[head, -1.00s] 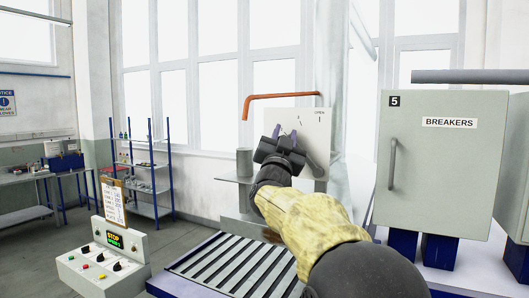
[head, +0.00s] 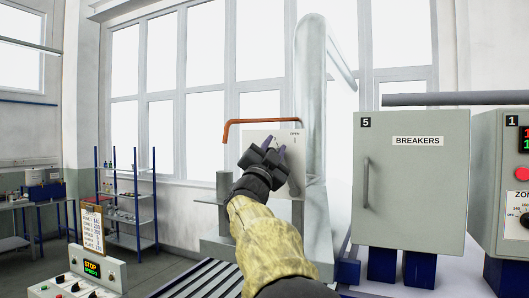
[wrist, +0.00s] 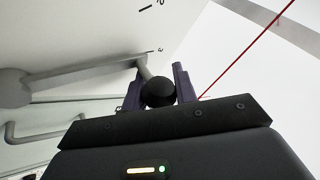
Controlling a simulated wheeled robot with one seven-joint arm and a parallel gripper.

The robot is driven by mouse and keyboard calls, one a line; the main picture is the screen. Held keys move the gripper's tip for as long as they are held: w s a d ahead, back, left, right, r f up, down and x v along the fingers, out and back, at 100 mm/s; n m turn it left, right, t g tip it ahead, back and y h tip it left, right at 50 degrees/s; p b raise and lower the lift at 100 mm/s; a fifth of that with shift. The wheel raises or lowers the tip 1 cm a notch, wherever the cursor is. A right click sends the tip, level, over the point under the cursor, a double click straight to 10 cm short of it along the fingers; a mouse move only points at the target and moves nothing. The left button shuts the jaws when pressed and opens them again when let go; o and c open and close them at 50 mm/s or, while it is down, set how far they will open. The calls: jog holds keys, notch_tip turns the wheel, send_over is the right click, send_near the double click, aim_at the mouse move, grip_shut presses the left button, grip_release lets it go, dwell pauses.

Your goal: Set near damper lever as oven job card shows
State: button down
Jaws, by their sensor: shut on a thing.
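The grey damper lever (wrist: 85,74) runs in the wrist view from a round pivot at the left to a black knob (wrist: 158,92). The knob sits between the purple fingers of my gripper (wrist: 157,88), which is shut on it. The lever's end lies close to a scale mark that looks like 3; a 2 mark stands above it. In the head view my gripper (head: 268,148) is in front of the white damper plate (head: 257,137), marked OPEN at its upper right, and hides much of the lever. The job card (head: 92,228) stands at the left; its print is too small to read surely.
An orange bent rod (head: 265,121) is above the plate. A BREAKERS cabinet (head: 415,185) stands right, beside a pale pipe (head: 311,95). A control box (head: 95,270) is at lower left, slatted rollers (head: 200,280) in front. A thin red line (wrist: 245,51) crosses the wrist view.

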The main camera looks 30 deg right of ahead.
jog(key=shift+f, duration=0.15)
jog(key=c, duration=1.1)
grip_release()
jog(key=b+v, duration=0.8)
jog(key=v, duration=0.9)
jog(key=shift+s+a, duration=0.15)
